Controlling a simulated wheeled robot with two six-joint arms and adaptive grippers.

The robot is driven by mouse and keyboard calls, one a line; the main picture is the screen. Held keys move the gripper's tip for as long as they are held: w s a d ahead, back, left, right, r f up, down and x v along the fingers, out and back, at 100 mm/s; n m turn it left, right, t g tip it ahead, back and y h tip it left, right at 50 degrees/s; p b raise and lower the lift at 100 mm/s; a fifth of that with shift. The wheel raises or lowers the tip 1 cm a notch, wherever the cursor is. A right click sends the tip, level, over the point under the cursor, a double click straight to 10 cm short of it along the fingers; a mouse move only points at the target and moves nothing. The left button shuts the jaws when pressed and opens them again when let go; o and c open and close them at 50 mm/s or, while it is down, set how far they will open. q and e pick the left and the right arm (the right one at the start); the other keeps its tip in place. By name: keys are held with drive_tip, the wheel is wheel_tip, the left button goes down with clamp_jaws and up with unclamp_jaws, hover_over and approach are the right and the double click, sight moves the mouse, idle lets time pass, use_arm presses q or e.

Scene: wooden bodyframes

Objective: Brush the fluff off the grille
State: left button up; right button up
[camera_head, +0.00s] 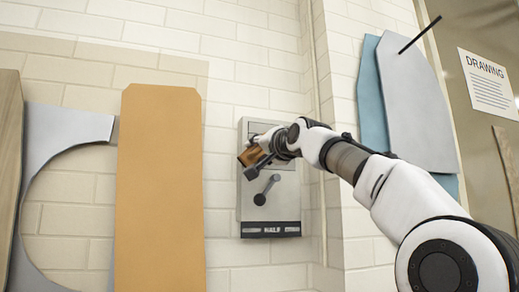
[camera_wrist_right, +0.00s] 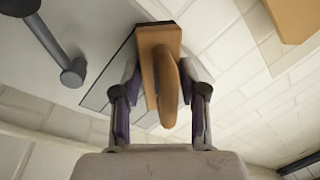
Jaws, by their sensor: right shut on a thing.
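My right gripper (camera_head: 259,153) is shut on a wooden brush (camera_head: 250,156) in front of the upper part of a grey wall box (camera_head: 246,215). In the right wrist view the same gripper (camera_wrist_right: 160,95) has its fingers on both sides of the brush's curved handle (camera_wrist_right: 169,90). The brush block (camera_wrist_right: 149,48) lies over a panel (camera_wrist_right: 98,98) with thin dark lines, which looks like the grille. The brush and gripper hide much of it. I cannot make out any fluff. My left gripper is not in view.
A dark lever (camera_head: 262,192) sticks out of the box just below the brush; it also shows in the right wrist view (camera_wrist_right: 62,58). An orange board (camera_head: 160,200) hangs on the wall to the left. A wall corner and a pipe (camera_head: 312,90) stand close on the right.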

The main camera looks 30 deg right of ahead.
drive_tip(key=shift+w+d, duration=0.1)
drive_tip(key=shift+w, duration=0.2)
drive_tip(key=shift+s, duration=0.1)
drive_tip(key=shift+p, duration=0.8)
idle(0.4)
